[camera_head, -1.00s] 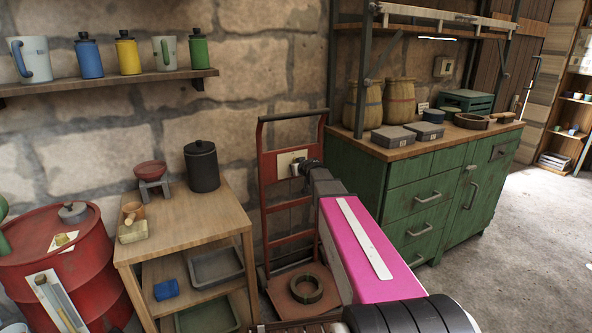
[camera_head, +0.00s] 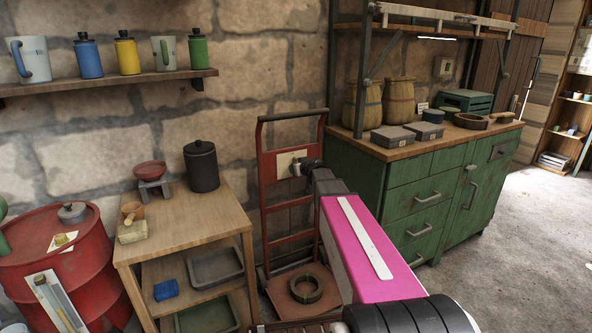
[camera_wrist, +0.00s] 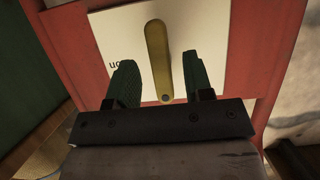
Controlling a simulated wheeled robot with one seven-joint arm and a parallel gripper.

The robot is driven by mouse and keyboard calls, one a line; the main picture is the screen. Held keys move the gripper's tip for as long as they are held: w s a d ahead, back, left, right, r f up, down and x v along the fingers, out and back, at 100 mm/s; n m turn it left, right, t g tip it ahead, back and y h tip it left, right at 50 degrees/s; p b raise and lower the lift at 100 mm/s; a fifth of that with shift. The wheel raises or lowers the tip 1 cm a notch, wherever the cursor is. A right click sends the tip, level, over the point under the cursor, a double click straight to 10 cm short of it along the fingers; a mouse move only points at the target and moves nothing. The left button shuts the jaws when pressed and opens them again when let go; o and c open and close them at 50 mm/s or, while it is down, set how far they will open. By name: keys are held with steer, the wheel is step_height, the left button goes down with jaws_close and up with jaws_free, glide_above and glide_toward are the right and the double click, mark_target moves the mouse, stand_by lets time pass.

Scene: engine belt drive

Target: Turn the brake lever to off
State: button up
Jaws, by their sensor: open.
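The brake lever (camera_wrist: 155,35) is a long yellowish bar on a pale plate (camera_wrist: 206,30) in the wrist view. It stands nearly upright in the picture, with a small round pivot at its lower end. Upside-down lettering that seems to read "on" shows left of it, partly behind a finger. My gripper (camera_wrist: 158,62) is open, with one dark green finger on each side of the lever. I cannot tell whether either finger touches it. In the head view the plate (camera_head: 286,161) is on a red upright frame, and my gripper (camera_head: 303,167) is at its right part, hiding the lever.
The red frame (camera_head: 265,190) leans near the stone wall. A wooden table (camera_head: 190,222) with a black canister (camera_head: 202,167) is left of it. A green cabinet (camera_head: 405,200) stands to the right of my arm. A red drum (camera_head: 75,255) is at far left.

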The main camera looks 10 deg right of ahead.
steer(key=v, duration=0.8)
steer(key=shift+s+r, duration=0.15)
steer(key=shift+s, duration=0.15)
stand_by(0.9)
